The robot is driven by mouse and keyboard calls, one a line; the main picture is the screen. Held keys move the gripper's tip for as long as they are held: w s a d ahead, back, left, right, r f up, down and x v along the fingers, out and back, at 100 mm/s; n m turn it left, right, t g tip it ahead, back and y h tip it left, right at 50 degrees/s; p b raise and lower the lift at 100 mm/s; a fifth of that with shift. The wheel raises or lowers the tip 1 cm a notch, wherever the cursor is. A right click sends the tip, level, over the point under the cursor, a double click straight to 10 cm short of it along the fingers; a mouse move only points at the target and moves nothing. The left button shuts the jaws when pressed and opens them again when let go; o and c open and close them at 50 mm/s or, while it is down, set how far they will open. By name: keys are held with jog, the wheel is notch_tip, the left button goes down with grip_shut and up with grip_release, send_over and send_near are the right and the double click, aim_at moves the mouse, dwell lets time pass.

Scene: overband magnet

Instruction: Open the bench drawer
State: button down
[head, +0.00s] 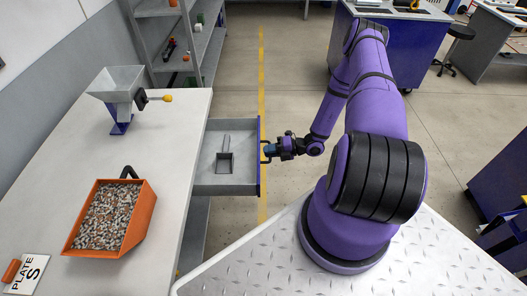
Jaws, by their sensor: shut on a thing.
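The bench drawer (242,134) stands pulled out from the right side of the white-topped bench (168,150). It has a grey inside and a dark blue front panel, seen almost edge-on. A small grey item with a square end and a thin handle lies in it. My gripper (267,151) is at the outer side of the drawer front, shut on the drawer's handle, which is mostly hidden by the fingers. My purple arm reaches to it from the right.
On the bench are an orange tray (151,192) of mixed grey and brown bits, a grey hopper (118,82) on a blue stand, and a plate sign (28,273). Grey shelves (178,45) stand behind. Clear floor with a yellow line (261,75) lies beyond the drawer.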

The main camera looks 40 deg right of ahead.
dwell(0.3)
jog(key=c, duration=1.2)
grip_release()
jog(key=shift+d, duration=0.1)
jog(key=v, duration=1)
jog(key=shift+s+d, duration=0.25)
